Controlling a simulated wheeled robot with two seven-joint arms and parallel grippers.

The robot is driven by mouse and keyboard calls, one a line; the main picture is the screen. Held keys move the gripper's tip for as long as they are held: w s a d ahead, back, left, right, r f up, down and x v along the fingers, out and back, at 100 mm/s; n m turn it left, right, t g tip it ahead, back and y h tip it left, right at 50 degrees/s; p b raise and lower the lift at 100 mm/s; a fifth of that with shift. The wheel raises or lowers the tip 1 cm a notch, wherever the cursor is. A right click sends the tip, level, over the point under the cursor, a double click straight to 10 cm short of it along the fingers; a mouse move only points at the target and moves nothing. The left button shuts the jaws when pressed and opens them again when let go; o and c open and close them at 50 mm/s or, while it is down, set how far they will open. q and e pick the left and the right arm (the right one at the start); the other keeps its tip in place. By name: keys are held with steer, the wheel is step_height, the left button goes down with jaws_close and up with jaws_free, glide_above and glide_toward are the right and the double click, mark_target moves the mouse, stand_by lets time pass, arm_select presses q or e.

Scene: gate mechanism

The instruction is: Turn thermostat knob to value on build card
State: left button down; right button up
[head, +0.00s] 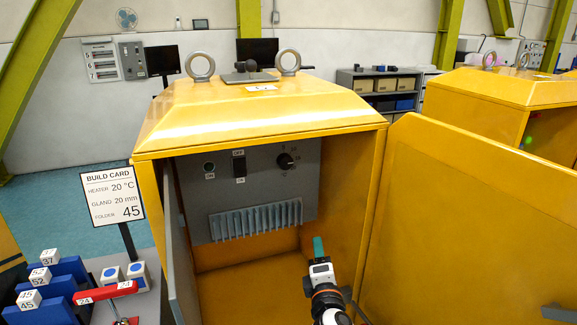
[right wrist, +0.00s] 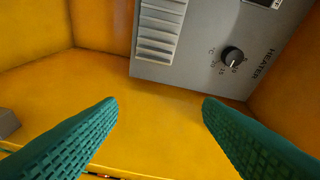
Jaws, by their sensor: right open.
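The build card (head: 111,197) stands at the left and reads heater 20 °C, gland 20 mm, folder 45. The thermostat knob (head: 285,161) is a small black dial at the upper right of the grey heater panel (head: 222,183), inside the open yellow cabinet. In the right wrist view the knob (right wrist: 232,56) sits beside "HEATER" lettering and small scale numbers; its exact setting is too small to read. My right gripper (head: 318,246) is at the cabinet opening, below the knob. Its teal fingers are spread wide and empty (right wrist: 160,105), apart from the knob. My left gripper is out of view.
The yellow cabinet door (head: 475,220) stands open at the right, near my right arm. A grey inner door (head: 178,245) edges the opening's left side. The panel also has a switch (head: 239,166) and pale vent fins (head: 255,219). Labelled blue blocks (head: 55,285) stand lower left.

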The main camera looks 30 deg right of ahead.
steer(key=w+d+r+n+t+y, duration=0.1)
steer(key=w+r+n+t, duration=0.45)
steer(key=r+n, duration=0.35)
steer(key=n+t+y, duration=0.1)
steer(key=n+y, duration=0.2)
steer(key=n, duration=0.5)
glide_toward(287, 164)
steer(key=x, duration=0.8)
steer(key=shift+w+d, duration=0.1)
steer(key=shift+w, duration=0.2)
steer(key=c, duration=1)
steer(key=shift+o, duration=0.2)
steer(key=shift+m, duration=0.3)
